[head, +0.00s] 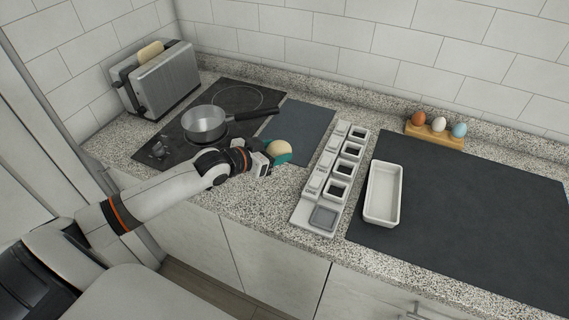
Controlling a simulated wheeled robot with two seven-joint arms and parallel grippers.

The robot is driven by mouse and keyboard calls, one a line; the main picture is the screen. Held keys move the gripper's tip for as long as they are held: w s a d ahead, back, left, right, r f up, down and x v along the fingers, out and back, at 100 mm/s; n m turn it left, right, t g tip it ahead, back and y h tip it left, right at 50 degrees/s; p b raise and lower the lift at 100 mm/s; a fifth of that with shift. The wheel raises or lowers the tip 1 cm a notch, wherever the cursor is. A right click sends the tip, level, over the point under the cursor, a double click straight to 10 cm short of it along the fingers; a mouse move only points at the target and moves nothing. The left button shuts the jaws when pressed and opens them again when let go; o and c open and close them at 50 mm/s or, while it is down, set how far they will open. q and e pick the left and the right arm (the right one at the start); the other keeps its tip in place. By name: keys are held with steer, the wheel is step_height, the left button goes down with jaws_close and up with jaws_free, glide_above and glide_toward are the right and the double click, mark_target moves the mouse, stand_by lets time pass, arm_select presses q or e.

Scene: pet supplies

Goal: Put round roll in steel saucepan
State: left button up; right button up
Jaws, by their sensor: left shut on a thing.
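The round roll (280,147) is a pale tan ball held at the tip of my left gripper (277,155). The gripper is shut on it, and its teal fingers show around the roll's lower side. The roll is over the counter near the lower edge of a dark mat, to the right of the pan. The steel saucepan (205,125) sits on the black cooktop (172,146), with its dark handle pointing right. Its inside looks empty. My right gripper is not in view.
A steel toaster (163,80) with bread stands at the back left. A white tray of small compartments (322,189) and a white rectangular dish (383,193) lie to the right. A wooden holder (435,134) with three eggs stands at the back right. The right dark mat (480,210) is mostly clear.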

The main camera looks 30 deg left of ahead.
mark_target(275, 174)
arm_select(q)
steer(key=shift+f, duration=3)
steer(key=shift+f, duration=0.15)
steer(key=o, duration=0.9)
steer(key=shift+o, duration=0.2)
